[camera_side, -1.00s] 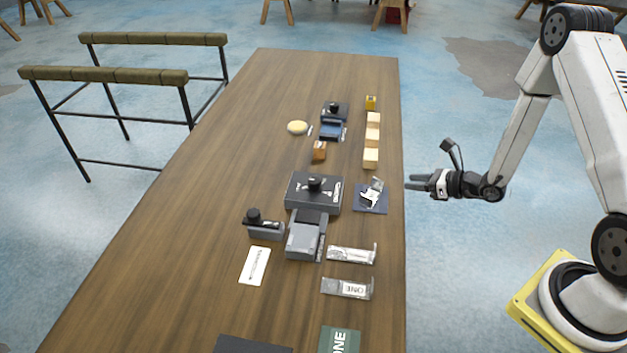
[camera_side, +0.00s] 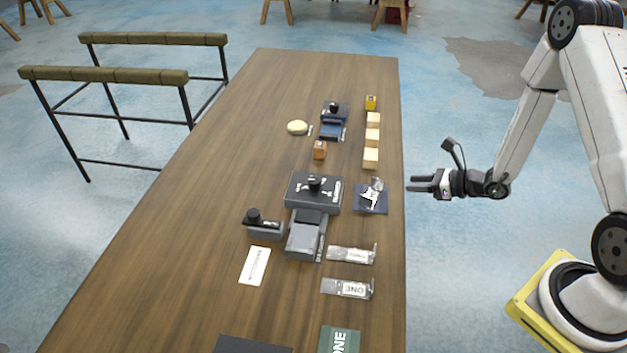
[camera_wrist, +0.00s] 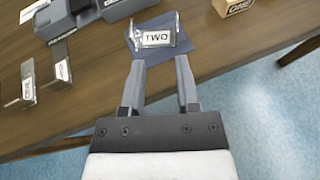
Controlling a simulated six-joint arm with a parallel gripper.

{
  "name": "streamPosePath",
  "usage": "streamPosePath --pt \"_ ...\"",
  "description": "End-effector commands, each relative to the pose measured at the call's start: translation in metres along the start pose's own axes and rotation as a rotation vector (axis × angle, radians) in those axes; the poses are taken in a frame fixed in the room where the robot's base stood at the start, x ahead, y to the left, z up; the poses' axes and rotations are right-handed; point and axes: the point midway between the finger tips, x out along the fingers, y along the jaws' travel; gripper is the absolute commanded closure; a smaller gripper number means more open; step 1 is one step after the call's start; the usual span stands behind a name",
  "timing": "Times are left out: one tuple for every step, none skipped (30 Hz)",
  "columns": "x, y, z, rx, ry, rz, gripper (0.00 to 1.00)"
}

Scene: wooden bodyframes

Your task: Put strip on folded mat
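A shiny bent strip (camera_side: 372,192) lies on a dark blue mat (camera_side: 361,206) near the table's right edge. In the wrist view this strip (camera_wrist: 156,37) bears a label reading "TWO", on the blue mat (camera_wrist: 205,48). Two similar clear strips, (camera_side: 350,255) and (camera_side: 346,289), lie on the bare table nearer the camera. I cannot tell whether the blue mat is folded. My gripper (camera_side: 410,184) is open and empty, just off the table's right edge beside the blue mat. In the wrist view its fingertips (camera_wrist: 161,62) point toward the strip, with a clear gap between them.
A large dark box with a knob (camera_side: 314,192) and a grey holder (camera_side: 306,238) stand left of the strips. Several wooden blocks (camera_side: 372,138) form a row beyond the mat. A green mat (camera_side: 339,341) lies at the front. The table's left side is mostly clear.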

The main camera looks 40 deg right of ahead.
Motion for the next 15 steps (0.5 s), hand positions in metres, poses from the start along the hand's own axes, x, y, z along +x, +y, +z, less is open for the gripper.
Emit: streamPosePath --pt "0.001 0.007 0.005 -0.029 0.009 0.037 0.60" --pt "0.002 0.013 0.007 -0.049 0.016 0.063 0.60" --pt "0.002 0.021 0.011 -0.079 0.028 0.102 0.60" --pt "0.002 0.028 0.013 -0.104 0.038 0.134 0.60" --pt "0.002 0.035 0.016 -0.132 0.048 0.169 0.60" --pt "0.002 0.044 0.020 -0.174 0.064 0.217 0.60" --pt "0.001 0.052 0.022 -0.208 0.075 0.255 0.60" --pt "-0.001 0.060 0.024 -0.243 0.089 0.295 0.60" --pt "-0.003 0.070 0.027 -0.293 0.107 0.347 0.60" --pt "-0.005 0.078 0.029 -0.333 0.121 0.386 0.60" --pt "-0.007 0.085 0.030 -0.372 0.135 0.424 0.60" --pt "-0.010 0.095 0.032 -0.427 0.153 0.475 0.60" --pt "-0.013 0.101 0.033 -0.469 0.168 0.511 0.60" --pt "-0.016 0.107 0.033 -0.511 0.181 0.548 0.60" --pt "-0.020 0.115 0.034 -0.569 0.200 0.594 0.60"
